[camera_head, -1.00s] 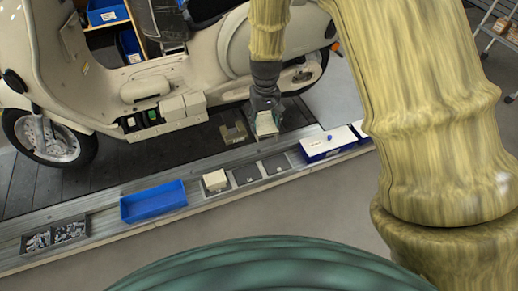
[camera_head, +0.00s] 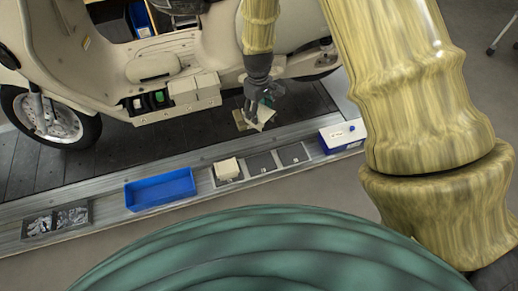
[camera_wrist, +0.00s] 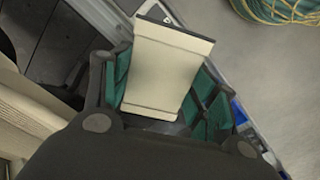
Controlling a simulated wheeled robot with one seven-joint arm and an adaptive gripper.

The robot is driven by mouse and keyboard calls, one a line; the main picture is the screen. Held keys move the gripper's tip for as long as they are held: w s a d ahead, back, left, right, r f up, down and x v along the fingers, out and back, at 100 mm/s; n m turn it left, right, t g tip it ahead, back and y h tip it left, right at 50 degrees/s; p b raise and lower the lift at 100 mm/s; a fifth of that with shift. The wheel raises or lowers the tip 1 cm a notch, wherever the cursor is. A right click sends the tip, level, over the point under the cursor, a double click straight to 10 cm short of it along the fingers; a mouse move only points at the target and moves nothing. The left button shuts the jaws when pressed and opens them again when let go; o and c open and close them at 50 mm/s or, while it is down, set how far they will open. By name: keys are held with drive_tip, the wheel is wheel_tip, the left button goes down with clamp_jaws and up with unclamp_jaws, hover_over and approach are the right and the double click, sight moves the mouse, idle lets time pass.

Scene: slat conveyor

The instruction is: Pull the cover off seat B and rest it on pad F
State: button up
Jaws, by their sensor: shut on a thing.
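My gripper (camera_head: 261,108) is shut on a cream cover (camera_head: 263,117), held tilted in the air between the scooter and the front strip. In the wrist view the cover (camera_wrist: 168,68) sits between the green-padded fingers. I cannot read any letters, so seat B and pad F are not identifiable.
On the strip stand a blue tray (camera_head: 160,190), a bin of metal parts (camera_head: 56,219) and a white-topped blue box (camera_head: 342,137). The cream scooter (camera_head: 110,60) stands close behind.

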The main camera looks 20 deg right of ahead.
drive_tip(key=shift+d+f+n+b, duration=0.15)
drive_tip(key=shift+f+n+b, duration=1.95)
drive_tip(key=shift+f, duration=2.6)
drive_tip(key=shift+d+f+n+b, duration=0.15)
drive_tip(key=shift+f+n+b, duration=2)
drive_tip(key=shift+f, duration=2.6)
drive_tip(key=shift+d+f+n+b, duration=0.15)
drive_tip(key=shift+f+n+b, duration=1.95)
drive_tip(key=shift+f, duration=2.6)
drive_tip(key=shift+m+b, duration=0.3)
drive_tip(key=shift+m, duration=0.05)
drive_tip(key=shift+f, duration=0.3)
drive_tip(key=shift+f, duration=0.6)
drive_tip(key=shift+f, duration=0.5)
drive_tip(key=o, duration=1.2)
